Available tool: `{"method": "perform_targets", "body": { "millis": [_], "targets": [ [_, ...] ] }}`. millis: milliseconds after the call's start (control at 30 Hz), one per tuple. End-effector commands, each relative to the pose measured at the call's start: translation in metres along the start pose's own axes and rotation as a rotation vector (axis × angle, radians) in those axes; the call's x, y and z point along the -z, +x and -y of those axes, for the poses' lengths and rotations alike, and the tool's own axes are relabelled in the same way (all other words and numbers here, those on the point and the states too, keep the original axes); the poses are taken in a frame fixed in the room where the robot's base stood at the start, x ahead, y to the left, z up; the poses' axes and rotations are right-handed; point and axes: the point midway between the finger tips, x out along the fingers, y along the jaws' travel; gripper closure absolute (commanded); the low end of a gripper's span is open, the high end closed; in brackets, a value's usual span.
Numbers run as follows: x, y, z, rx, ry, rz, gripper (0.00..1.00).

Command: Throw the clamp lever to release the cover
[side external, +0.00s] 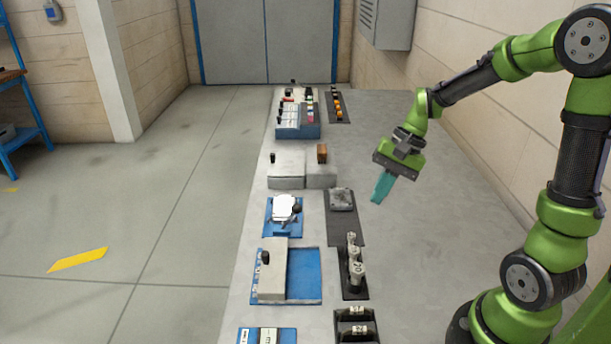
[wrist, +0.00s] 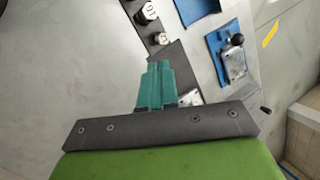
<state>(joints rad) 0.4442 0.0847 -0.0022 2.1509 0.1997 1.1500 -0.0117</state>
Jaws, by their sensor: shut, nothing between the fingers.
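A small fixture on a blue base plate (side external: 270,226) stands left of the middle of the bench, with a bright white part (side external: 284,207) and a dark round knob (side external: 297,208). In the wrist view, the blue base plate (wrist: 215,43) carries a grey metal body (wrist: 235,63) and a black knob (wrist: 236,40). I cannot tell for certain which part is the clamp lever or which is the cover. My gripper (side external: 378,198) has teal fingers and hangs above the bench, to the right of the fixture and apart from it. The fingers (wrist: 158,66) are shut and empty.
A dark mat with a grey block (side external: 342,199) lies right of the fixture. Numbered posts (side external: 355,265) and a blue tray (side external: 305,275) stand nearer. The bench's right side is clear.

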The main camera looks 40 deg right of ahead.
Motion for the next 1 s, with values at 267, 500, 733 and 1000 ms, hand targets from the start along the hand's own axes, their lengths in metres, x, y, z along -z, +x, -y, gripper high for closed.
{"method": "perform_targets", "body": {
  "millis": [267, 500, 733, 1000],
  "targets": [
    [0.062, 0.037, -0.006, 0.099, 0.379, 0.267, 1.0],
    [0.108, 0.056, -0.001, 0.247, 0.633, 0.478, 1.0],
    [0.123, 0.039, 0.03, 0.379, 0.706, 0.602, 1.0],
    [0.121, 0.037, 0.032, 0.386, 0.712, 0.62, 1.0]
  ]
}}
